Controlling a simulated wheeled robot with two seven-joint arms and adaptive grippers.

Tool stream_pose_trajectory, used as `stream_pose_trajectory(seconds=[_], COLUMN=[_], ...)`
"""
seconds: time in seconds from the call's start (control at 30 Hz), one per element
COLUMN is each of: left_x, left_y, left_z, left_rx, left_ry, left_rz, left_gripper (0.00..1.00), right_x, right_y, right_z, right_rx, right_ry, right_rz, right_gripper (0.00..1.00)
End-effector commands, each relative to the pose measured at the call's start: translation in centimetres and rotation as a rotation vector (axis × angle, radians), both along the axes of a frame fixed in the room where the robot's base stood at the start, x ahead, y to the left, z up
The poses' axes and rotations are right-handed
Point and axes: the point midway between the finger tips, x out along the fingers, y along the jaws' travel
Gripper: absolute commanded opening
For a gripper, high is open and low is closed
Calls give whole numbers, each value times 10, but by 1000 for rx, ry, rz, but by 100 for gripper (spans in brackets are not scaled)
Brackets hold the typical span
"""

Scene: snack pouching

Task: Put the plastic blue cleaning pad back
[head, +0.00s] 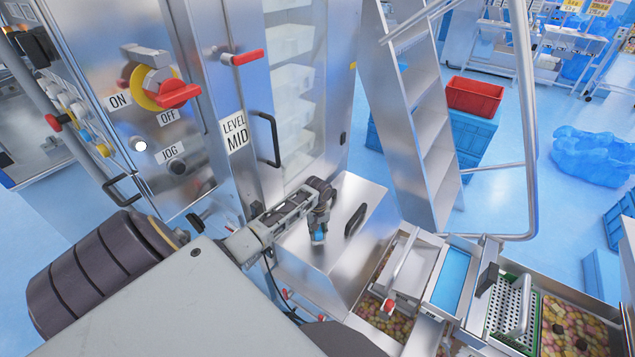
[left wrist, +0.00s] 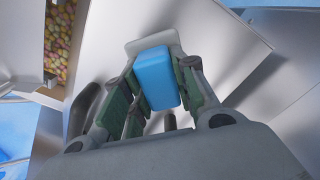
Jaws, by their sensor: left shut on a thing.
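The blue cleaning pad (head: 318,237) is a small blue block. My left gripper (head: 319,218) is shut on it and holds it over the bare metal top of a steel box (head: 352,197). Whether the pad touches that top I cannot tell. In the left wrist view the blue pad (left wrist: 158,78) sits between the green-lined fingers of my left gripper (left wrist: 160,88), with a pale grey piece beyond its far end. My right gripper is not in view.
A black handle (head: 356,219) stands on the box top. To the right are a metal frame with a blue panel (head: 452,279), bins of colourful snacks (head: 575,325) and a green-edged perforated basket (head: 508,305). A steel ladder (head: 420,120) and the machine cabinet rise behind.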

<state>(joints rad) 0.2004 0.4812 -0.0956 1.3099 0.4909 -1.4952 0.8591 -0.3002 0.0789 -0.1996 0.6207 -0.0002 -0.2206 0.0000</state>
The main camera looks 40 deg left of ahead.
Motion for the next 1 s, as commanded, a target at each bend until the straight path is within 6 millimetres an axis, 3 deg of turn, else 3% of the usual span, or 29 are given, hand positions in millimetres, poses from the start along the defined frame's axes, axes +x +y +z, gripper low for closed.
stream_pose_trajectory(seconds=[0.4,0.93,0.97,1.0], left_x=[0,0,0,0], left_y=[0,0,0,0], left_z=[-34,-40,-40,-40], left_rx=[0,1,1,1], left_ry=[1,1,1,1], left_rz=[0,0,0,0], left_gripper=[2,2,29,34], right_x=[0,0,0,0], right_y=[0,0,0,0], right_z=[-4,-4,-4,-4], right_rx=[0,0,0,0], right_ry=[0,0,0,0], right_rz=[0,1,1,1], right_gripper=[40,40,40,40])
